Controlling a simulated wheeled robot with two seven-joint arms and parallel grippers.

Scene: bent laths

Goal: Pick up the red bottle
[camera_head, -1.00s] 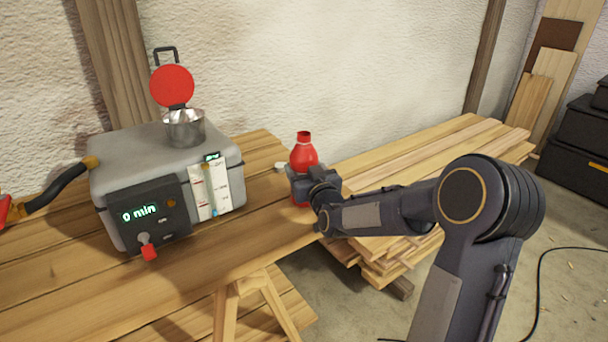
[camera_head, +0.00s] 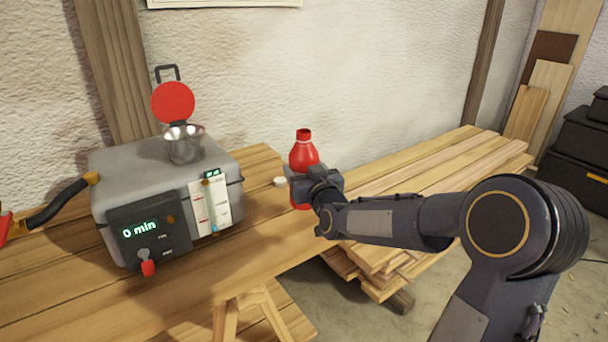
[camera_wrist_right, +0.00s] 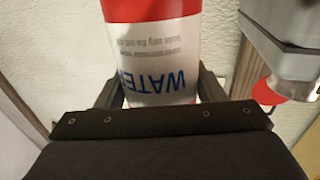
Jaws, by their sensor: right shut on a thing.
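The red bottle (camera_head: 303,152) is upright at the right end of the workbench in the head view, with an open-looking neck on top. My right gripper (camera_head: 304,186) is shut around its body and hides its middle. In the right wrist view the bottle (camera_wrist_right: 158,50) stands between the two fingers (camera_wrist_right: 160,92), with a white label reading "WATER". I cannot tell whether the bottle's base touches the bench. My left gripper does not show.
A grey steamer box (camera_head: 165,180) with a "0 min" display, a red disc and a metal cup (camera_head: 184,145) stands left of the bottle. A small white cap (camera_head: 280,181) lies beside the bottle. Stacked planks (camera_head: 430,170) lie to the right.

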